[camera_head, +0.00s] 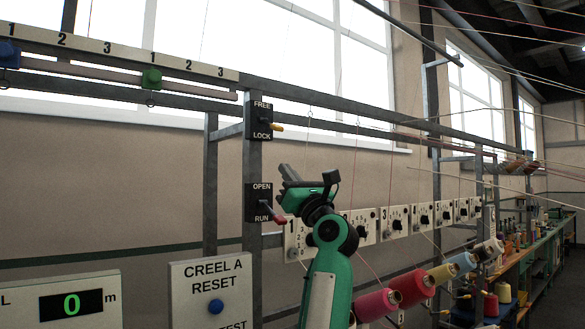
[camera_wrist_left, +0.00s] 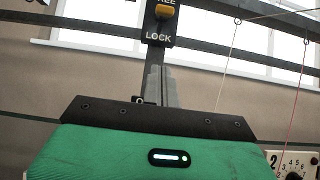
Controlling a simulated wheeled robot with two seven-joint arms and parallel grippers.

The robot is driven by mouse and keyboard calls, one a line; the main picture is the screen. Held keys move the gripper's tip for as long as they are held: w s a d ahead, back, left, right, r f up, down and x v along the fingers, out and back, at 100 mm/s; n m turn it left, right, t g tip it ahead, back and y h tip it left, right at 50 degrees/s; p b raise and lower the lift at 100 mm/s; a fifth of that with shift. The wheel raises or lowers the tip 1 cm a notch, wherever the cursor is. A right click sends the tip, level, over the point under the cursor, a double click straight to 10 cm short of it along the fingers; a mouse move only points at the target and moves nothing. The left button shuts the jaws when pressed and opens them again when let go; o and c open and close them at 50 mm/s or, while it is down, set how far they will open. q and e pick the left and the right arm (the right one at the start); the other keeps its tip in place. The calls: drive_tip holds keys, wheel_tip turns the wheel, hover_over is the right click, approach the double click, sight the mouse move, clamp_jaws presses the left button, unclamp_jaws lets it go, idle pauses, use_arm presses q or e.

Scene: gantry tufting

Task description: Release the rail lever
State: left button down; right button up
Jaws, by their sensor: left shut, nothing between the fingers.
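The rail lever is a yellow handle (camera_head: 277,127) on a black box (camera_head: 258,121) marked FREE above and LOCK below, fixed to a grey upright post. In the left wrist view the yellow knob (camera_wrist_left: 165,12) shows at the top edge, between the two words; I cannot tell its setting. My left gripper (camera_head: 286,172) is shut and empty, below and a little right of the lever, apart from it. Its fingers (camera_wrist_left: 156,72) point up toward the box in the left wrist view. My right gripper is not in view.
A second black box (camera_head: 258,203) marked OPEN and RUN, with a red handle (camera_head: 274,219), sits lower on the post, close to my gripper. A numbered rail (camera_head: 130,52) runs above left. Numbered dial plates (camera_head: 395,222) and yarn cones (camera_head: 376,305) stand right. A reset panel (camera_head: 212,295) is below.

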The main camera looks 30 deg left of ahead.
sight(271, 125)
use_arm(q)
wheel_tip(271, 125, up, 8)
drive_tip(key=w+a+p, duration=0.1)
drive_tip(key=a+p, duration=0.2)
drive_tip(key=p, duration=0.2)
drive_tip(key=shift+f, duration=0.25)
drive_tip(key=shift+w, duration=0.1)
